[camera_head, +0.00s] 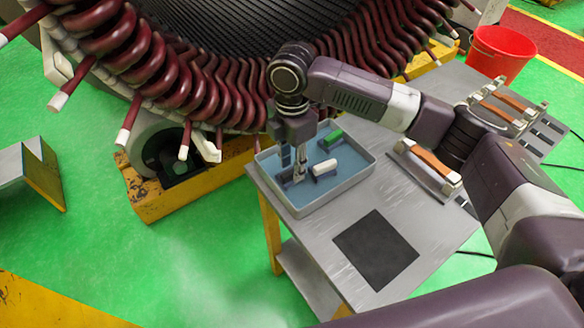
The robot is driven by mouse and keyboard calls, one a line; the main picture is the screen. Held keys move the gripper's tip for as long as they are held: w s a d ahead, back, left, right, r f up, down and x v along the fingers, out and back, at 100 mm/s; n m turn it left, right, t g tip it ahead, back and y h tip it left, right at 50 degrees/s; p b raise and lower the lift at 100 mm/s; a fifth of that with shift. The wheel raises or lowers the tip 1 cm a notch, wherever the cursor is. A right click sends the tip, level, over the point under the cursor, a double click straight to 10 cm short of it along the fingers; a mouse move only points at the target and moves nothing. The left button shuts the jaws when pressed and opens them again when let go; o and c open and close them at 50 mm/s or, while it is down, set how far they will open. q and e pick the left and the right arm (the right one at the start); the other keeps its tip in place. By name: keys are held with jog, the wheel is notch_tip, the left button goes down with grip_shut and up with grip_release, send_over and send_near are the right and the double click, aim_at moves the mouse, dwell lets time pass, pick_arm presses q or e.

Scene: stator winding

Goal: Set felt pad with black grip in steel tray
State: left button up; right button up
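The steel tray (357,180) has a blue inside and stands on the far left corner of the grey table. In it lies a white pad-like block (324,167) with a dark part beneath, and a green block (332,137) behind it. I cannot tell for sure which piece is the felt pad with black grip. My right gripper (294,172) points down into the left part of the tray, left of the white block. A dark piece shows by its fingertips, but whether it is held is unclear. My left gripper is not in view.
A dark square mat (376,249) lies on the table in front of the tray. Orange-brown bars on grey holders (430,163) stand to the right. The large stator with red-brown coils (170,70) rises close behind the tray. A red bucket (500,52) stands at the back right.

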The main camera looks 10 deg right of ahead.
aim_at(292, 171)
notch_tip(292, 171, up, 10)
jog(key=b, duration=0.1)
jog(key=shift+r+b, duration=0.25)
jog(key=shift+b, duration=0.1)
